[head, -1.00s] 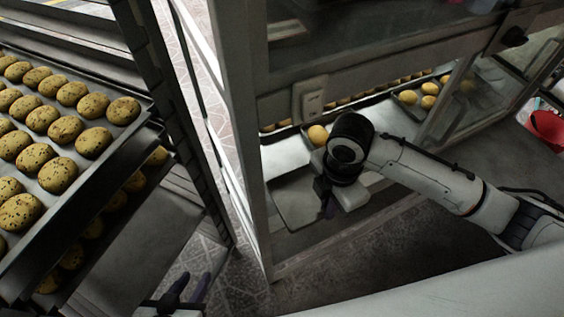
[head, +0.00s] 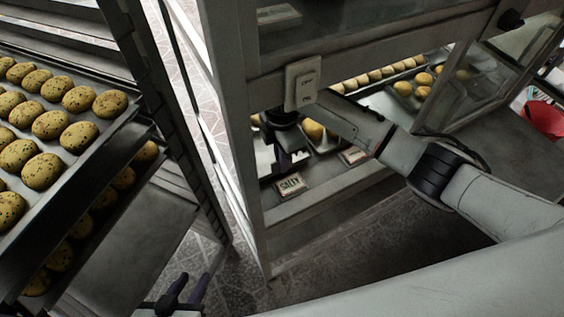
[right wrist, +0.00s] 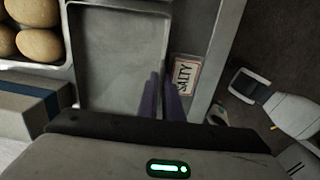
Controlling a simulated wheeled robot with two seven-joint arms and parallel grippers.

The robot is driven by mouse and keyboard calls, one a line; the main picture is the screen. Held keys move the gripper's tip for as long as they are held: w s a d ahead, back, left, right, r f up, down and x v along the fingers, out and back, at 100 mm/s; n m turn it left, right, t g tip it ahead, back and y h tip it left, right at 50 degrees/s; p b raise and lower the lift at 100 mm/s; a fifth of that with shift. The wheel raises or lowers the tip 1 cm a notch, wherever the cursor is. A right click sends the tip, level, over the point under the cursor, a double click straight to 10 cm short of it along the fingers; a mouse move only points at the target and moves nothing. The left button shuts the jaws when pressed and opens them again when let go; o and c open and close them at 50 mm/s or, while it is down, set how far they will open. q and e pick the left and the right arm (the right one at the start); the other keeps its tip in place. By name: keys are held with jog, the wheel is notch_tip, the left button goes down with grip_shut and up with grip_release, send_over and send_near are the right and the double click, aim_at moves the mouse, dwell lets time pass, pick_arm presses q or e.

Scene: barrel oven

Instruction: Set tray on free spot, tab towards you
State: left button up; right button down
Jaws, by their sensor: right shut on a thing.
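An empty grey tray (right wrist: 120,55) lies inside the display case, seen in the right wrist view. My right gripper (right wrist: 165,98) is shut at the tray's near edge; what is pinched between its fingers is hard to make out. It shows in the head view (head: 286,158) reaching in under the case's frame, where it and the arm hide most of the tray. A "SALTY" label (head: 291,186) lies at the case's front edge, close beside the fingers; it also shows in the right wrist view (right wrist: 185,76). My left gripper (head: 188,288) is open and empty, low outside the case.
Trays of buns (head: 395,72) fill the case beside and behind; a bun tray (right wrist: 38,60) borders the empty tray. A frame post and a switch plate (head: 302,84) stand close to my right arm. A rack with cookie trays (head: 60,190) stands at left.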

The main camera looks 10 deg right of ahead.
jog(key=shift+f, duration=0.55)
jog(key=shift+f, duration=0.1)
jog(key=c, duration=1.9)
grip_release()
jog(key=shift+f, duration=0.1)
notch_tip(320, 180, up, 8)
jog(key=shift+f+p, duration=0.1)
jog(key=shift+p, duration=0.4)
